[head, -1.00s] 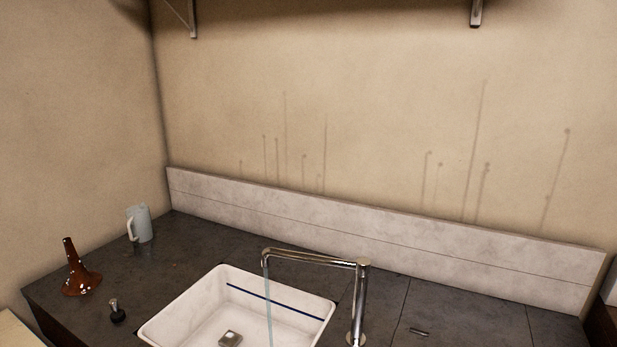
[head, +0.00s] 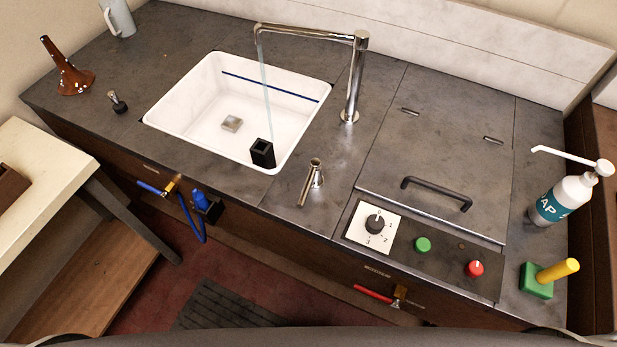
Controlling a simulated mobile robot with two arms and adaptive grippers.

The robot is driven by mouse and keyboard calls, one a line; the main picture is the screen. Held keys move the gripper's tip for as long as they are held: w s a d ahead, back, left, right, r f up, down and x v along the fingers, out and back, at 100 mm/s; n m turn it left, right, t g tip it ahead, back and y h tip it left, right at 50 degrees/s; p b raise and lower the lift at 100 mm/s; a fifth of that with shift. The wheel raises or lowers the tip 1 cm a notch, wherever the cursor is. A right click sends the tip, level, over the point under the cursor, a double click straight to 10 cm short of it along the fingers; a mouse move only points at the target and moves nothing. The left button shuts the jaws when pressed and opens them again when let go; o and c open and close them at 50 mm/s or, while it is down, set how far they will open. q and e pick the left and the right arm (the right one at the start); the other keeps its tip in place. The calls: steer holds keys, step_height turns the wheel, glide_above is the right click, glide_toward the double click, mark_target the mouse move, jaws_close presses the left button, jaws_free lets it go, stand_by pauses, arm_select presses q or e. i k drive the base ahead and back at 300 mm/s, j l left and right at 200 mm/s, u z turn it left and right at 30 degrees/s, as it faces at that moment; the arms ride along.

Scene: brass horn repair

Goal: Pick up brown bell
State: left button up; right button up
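The brown bell (head: 72,76) stands on the dark counter at the far left, its flared end down and its narrow neck pointing up, leaning slightly left in the picture. Small light spots show on its flare. Nothing touches it. Neither of my grippers shows in the head view.
A light mug (head: 118,18) stands behind the bell and a small black-based fitting (head: 118,102) to its right. The white sink (head: 190,95) has water running from the tap (head: 352,80). A soap bottle (head: 565,197) and a green block (head: 537,281) stand right. A pale table (head: 45,165) is front left.

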mark_target(73, 79)
steer(key=u, duration=1.35)
